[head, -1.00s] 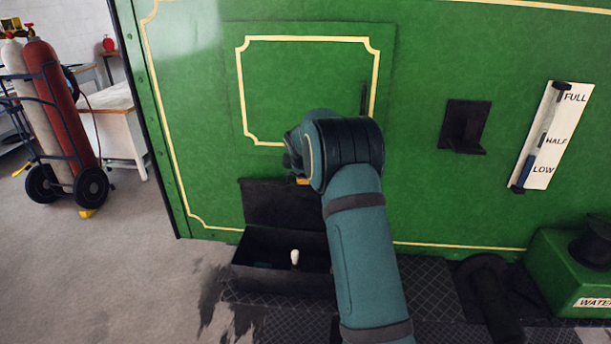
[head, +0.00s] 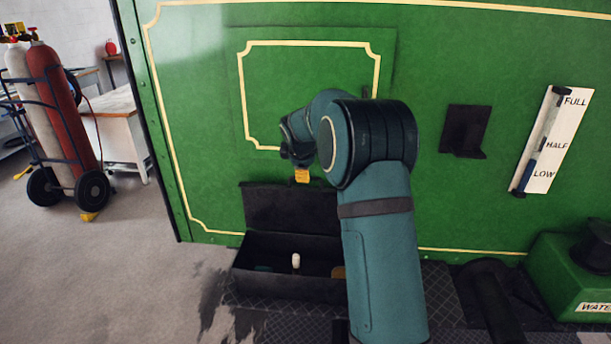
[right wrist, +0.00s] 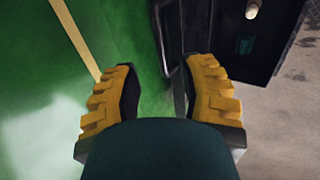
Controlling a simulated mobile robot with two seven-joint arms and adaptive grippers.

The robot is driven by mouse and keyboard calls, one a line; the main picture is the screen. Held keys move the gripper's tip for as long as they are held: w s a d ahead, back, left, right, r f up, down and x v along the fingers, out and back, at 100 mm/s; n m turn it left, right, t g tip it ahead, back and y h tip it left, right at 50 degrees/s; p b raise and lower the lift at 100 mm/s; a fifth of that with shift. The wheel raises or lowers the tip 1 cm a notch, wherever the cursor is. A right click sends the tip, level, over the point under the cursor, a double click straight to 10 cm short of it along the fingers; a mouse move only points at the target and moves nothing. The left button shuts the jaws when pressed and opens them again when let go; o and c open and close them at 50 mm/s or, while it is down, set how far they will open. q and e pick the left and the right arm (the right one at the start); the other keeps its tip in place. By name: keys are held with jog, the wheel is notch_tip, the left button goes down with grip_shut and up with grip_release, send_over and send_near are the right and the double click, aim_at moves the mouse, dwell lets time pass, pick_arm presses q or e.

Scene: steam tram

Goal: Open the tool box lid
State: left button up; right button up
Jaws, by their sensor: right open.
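The black tool box (head: 275,283) stands on the dark tread plate against the green tram side. Its lid (head: 291,210) is raised and stands up against the green panel at the back. Inside show a white-ended handle and a tan item at the right, partly behind my arm. My right gripper (head: 302,175) is just above the lid's top edge; only a yellow finger shows in the head view. In the right wrist view my gripper (right wrist: 160,95) is open, with a dark bar (right wrist: 172,65), perhaps the lid's handle, between and beyond its fingers. My left gripper is not in view.
A black bracket (head: 465,131) and a FULL/HALF/LOW gauge (head: 551,140) are on the green side. A green water filler (head: 575,270) is at lower right. A gas cylinder trolley (head: 58,130) stands at the left, with clear floor before it.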

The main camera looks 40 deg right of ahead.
jog(key=shift+v, duration=2.35)
jog(key=s+a+f+m+y+b, duration=0.1)
jog(key=a+f+m+y+b, duration=0.15)
jog(key=a+f, duration=1.15)
jog(key=s+a+f+m+y+b, duration=0.1)
jog(key=a+f+y+b, duration=0.25)
jog(key=a+f, duration=0.95)
jog(key=s+a+f+m+g+y+b, duration=0.1)
jog(key=s+a+f+m+b, duration=0.1)
jog(key=s+a+f, duration=0.5)
jog(key=s+a+f+m+g+y+b, duration=0.1)
jog(key=s+a+f+m+b, duration=0.2)
jog(key=s+a+f, duration=0.4)
jog(key=s+f+m, duration=0.1)
jog(key=s+f, duration=0.5)
jog(key=shift+s+a+f+m+y, duration=0.25)
jog(key=shift+a+m+y, duration=0.1)
jog(key=shift+y, duration=0.05)
